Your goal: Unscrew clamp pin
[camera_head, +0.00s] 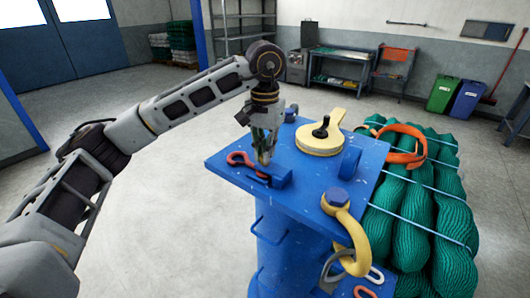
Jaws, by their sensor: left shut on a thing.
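My left gripper (265,150) points down at a small blue clamp block (280,176) on the near left of a blue stand's top (228,163). It is shut on the clamp pin at the block; the fingers hide most of the pin. A red shackle (240,158) lies at the block, just left of the fingertips. Its far end by the block is partly hidden. My right gripper is not in view.
A yellow round piece with a black knob (320,130) sits behind the gripper. A blue upright lug (349,162) stands right of it. A yellow shackle (345,220) hangs over the front right edge. Green net bundles (420,200) lie right. The floor left is clear.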

